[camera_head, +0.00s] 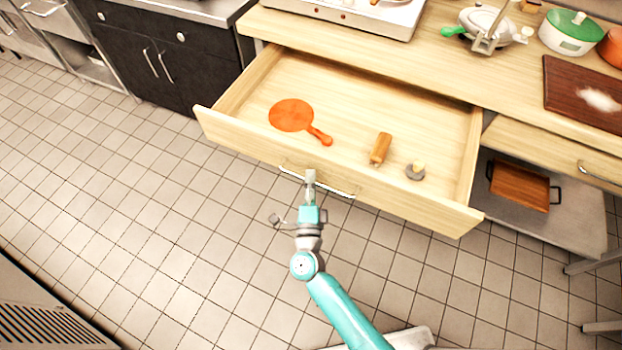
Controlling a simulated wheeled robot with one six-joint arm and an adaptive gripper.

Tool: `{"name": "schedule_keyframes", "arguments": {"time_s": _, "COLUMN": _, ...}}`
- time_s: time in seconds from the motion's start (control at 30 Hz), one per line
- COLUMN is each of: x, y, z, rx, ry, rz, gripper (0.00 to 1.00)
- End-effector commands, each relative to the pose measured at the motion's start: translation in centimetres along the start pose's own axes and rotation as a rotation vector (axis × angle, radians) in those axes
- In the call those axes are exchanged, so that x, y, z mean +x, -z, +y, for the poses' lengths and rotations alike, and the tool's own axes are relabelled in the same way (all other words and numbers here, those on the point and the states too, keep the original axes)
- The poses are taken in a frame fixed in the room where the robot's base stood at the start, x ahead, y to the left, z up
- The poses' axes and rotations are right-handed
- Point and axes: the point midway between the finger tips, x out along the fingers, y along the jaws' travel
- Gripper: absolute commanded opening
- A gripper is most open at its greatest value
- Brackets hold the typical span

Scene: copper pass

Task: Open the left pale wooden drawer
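The left pale wooden drawer (245,115) stands pulled far out from under the counter. Inside lie an orange paddle-shaped utensil (292,115), a wooden cylinder (381,148) and a small grey round item with a pale knob (415,171). A metal bar handle (335,190) runs across the drawer's front. My gripper (311,178) is at the handle, near its left half, with its tip overlapping the bar. The view from above hides the gap between its fingers, so I cannot tell whether it grips the bar.
A second drawer (550,150) at right is shut, above a shelf with a brown tray (520,186). Dark cabinets (160,55) stand left. The tiled floor (150,220) is clear at left.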

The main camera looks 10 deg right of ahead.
Motion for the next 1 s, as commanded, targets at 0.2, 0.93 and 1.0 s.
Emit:
{"name": "schedule_keyframes", "arguments": {"time_s": 0.2, "x": 0.0, "y": 0.0, "z": -0.1, "rx": 0.0, "ry": 0.001, "rz": 0.001, "gripper": 0.38}}
{"name": "schedule_keyframes", "arguments": {"time_s": 0.93, "x": -9.5, "y": -0.1, "z": -0.1, "rx": 0.0, "ry": 0.001, "rz": -0.004, "gripper": 0.38}}
{"name": "schedule_keyframes", "arguments": {"time_s": 1.0, "x": -10.4, "y": -0.1, "z": 0.0, "rx": -0.001, "ry": 0.001, "rz": -0.003, "gripper": 0.38}}
